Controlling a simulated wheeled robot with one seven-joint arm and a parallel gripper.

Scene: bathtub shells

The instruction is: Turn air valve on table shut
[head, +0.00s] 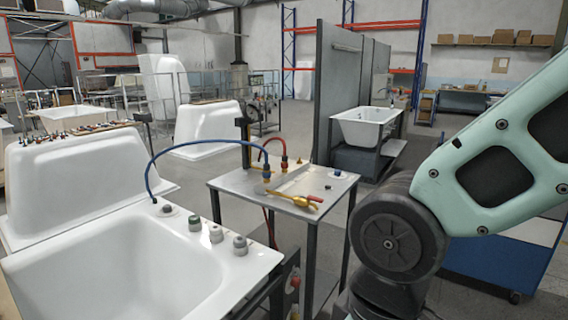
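A metal table (228,184) stands in the middle of the head view. A yellow brass-coloured valve piece (299,199) with a red part at its right end lies near its front edge. Behind it, a blue hose (172,150) and a red hose (265,147) end in fittings on the table top. I cannot tell which of these is the air valve, or whether a valve is open or shut. My arm fills the right side of the view. My gripper is out of view.
A white bathtub shell (120,275) with several round fittings on its rim stands at the front left, close to the table. Another tub (366,126) sits on a dark stand behind the table. A blue cabinet (497,262) is behind my arm at right.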

